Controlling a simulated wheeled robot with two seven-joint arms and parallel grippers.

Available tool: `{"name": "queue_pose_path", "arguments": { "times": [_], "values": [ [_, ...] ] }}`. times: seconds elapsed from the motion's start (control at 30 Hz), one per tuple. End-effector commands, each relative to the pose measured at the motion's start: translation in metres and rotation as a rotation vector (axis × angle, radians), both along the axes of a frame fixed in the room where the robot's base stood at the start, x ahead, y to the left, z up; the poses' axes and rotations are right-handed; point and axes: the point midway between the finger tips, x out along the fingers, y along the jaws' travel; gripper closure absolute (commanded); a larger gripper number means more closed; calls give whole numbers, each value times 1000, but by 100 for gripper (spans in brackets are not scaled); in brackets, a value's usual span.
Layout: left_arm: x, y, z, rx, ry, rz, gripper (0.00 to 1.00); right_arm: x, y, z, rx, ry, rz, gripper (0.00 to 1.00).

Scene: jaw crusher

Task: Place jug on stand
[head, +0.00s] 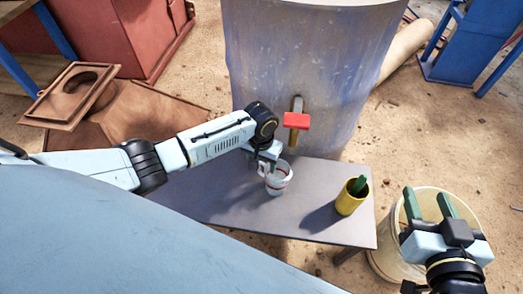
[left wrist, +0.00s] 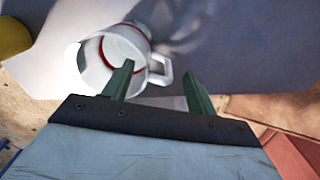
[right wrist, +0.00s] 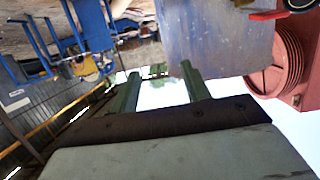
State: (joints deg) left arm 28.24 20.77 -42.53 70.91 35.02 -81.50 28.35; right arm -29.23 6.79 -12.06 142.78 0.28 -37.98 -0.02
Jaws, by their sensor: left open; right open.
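The jug (head: 279,181) is white with a red band and stands upright on the grey table (head: 225,203). In the left wrist view the jug (left wrist: 95,70) shows its open mouth and its handle, which lies between my finger tips in the picture. My left gripper (head: 265,165) is open at the jug's handle side; I cannot tell whether it touches. My right gripper (head: 428,192) is open and empty, above the right side, away from the jug. I cannot tell which thing is the stand.
A yellow cup (head: 347,203) with a green item inside stands right of the jug. A large grey drum (head: 300,60) with a red-handled fitting (head: 296,121) rises behind the table. A pale bucket (head: 385,262) is below my right gripper. The table's left part is clear.

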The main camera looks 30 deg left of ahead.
Motion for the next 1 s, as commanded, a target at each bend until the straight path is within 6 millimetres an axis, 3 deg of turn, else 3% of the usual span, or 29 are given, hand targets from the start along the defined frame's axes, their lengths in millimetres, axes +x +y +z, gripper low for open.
{"name": "queue_pose_path", "arguments": {
  "times": [0.27,0.5,0.8,1.0],
  "values": [
    [0,1,23,0,0,1,42,-24,-17,-42,-80,293,-25,53],
    [0,1,41,0,-1,1,42,-57,-34,-72,-144,547,-48,53],
    [0,2,59,0,-1,1,42,-100,-51,-95,-204,809,-70,53],
    [0,2,64,0,0,1,42,-113,-56,-99,-220,882,-77,53]
  ]
}}
